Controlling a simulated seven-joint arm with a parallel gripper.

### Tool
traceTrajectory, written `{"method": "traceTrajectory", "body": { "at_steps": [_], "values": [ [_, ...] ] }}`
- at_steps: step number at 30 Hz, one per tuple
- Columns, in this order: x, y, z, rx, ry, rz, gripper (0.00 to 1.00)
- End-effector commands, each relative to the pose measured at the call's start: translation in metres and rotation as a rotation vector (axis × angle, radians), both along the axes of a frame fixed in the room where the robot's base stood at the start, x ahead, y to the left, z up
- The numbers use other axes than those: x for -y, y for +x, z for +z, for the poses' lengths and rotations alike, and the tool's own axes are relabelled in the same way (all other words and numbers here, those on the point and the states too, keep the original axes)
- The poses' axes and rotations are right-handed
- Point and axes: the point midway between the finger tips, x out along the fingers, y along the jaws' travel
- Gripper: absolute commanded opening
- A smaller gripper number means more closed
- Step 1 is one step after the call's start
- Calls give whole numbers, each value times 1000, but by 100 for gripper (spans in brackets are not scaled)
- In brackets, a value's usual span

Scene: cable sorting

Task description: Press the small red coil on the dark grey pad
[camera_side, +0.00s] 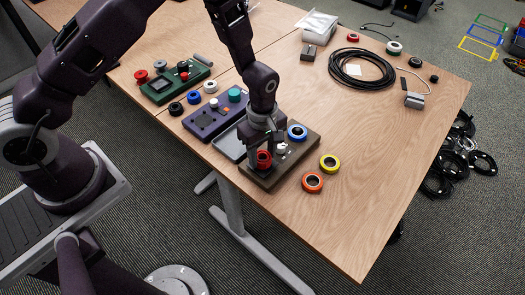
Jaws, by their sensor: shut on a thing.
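A small red coil (264,160) is at the front left of a dark brown-grey board (271,182) near the table's front edge. My gripper (264,153) points down over this board and is shut on the red coil. The fingers hide part of the coil. I cannot tell whether the coil touches the surface under it. A dark grey pad cannot be made out clearly; my gripper and the coil cover that part of the board.
A grey tray (228,145), a purple board (205,124) and a green board (160,97) lie left. A black cable loop (335,66) lies behind.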

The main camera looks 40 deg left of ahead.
Motion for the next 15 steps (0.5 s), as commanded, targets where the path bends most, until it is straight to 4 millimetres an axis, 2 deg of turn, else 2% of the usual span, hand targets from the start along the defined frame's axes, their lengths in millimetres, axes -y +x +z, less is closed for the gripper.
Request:
{"method": "traceTrajectory", "body": {
  "at_steps": [15],
  "values": [
    [0, 0, -3, 1, 0, 0, 8]
  ]
}}
